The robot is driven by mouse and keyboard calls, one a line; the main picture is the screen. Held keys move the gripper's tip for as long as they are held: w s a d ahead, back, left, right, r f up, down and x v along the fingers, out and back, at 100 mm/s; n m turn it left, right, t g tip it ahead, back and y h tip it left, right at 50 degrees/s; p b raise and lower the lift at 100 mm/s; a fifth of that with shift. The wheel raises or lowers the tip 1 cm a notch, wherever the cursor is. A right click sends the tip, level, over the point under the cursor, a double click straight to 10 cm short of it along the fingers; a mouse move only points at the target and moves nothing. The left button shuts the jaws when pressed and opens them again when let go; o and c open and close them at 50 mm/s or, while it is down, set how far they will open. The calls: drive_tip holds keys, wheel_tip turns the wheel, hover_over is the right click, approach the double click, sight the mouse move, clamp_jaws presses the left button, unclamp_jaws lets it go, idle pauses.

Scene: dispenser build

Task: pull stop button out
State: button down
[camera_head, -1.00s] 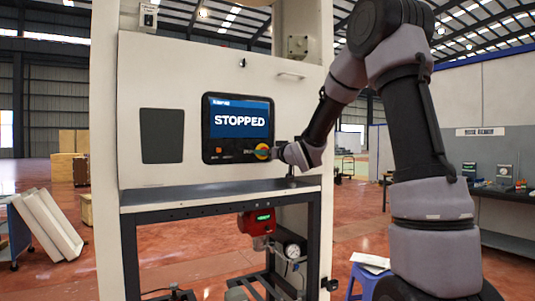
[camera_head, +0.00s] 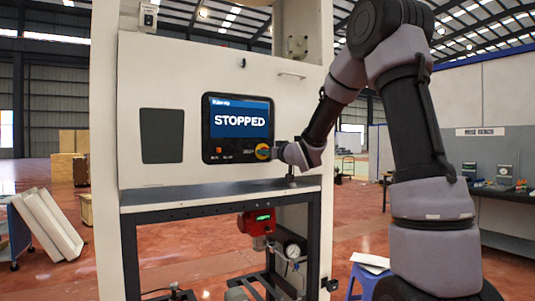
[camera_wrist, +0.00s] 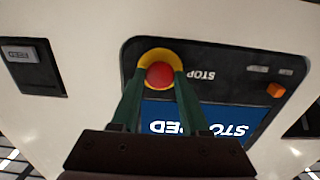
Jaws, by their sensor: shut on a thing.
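The stop button is a red mushroom head (camera_wrist: 160,75) on a yellow ring (camera_wrist: 149,57), at the corner of the black control panel. In the head view the yellow ring (camera_head: 262,152) shows at the panel's lower right, partly hidden by my gripper (camera_head: 276,152). In the wrist view my gripper (camera_wrist: 160,82) has its two green fingers on either side of the red head, shut on it. The panel screen (camera_head: 239,118) reads "STOPPED" in white on blue. Whether the button is in or out is not clear.
The panel sits on a white cabinet face (camera_head: 160,80) above a grey shelf (camera_head: 220,192). An orange button (camera_wrist: 276,90) is on the same panel. A dark labelled switch (camera_wrist: 30,65) is on the cabinet at the left of the wrist view. A blue stool (camera_head: 368,275) stands at the right.

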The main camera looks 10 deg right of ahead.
idle(0.9)
drive_tip(key=shift+s+d, duration=0.15)
drive_tip(key=shift+s, duration=0.4)
drive_tip(key=shift+c, duration=1.9)
unclamp_jaws()
drive_tip(key=v, duration=1)
drive_tip(key=shift+s+d, duration=0.15)
drive_tip(key=shift+s, duration=0.25)
drive_tip(key=s+d+m+g+h, duration=0.2)
drive_tip(key=s+d+m+h, duration=0.2)
drive_tip(key=s+d+h, duration=0.15)
drive_tip(key=s+a+f+m+g+y, duration=0.1)
drive_tip(key=s+f+m+g, duration=0.1)
drive_tip(key=s, duration=0.9)
drive_tip(key=s+a+f+m+g+y, duration=0.1)
drive_tip(key=s+g, duration=0.5)
drive_tip(key=s, duration=0.6)
wheel_tip(320, 180, down, 3)
drive_tip(key=shift+a+r+m, duration=0.1)
drive_tip(key=shift+a+m, duration=0.3)
drive_tip(key=shift+a, duration=0.35)
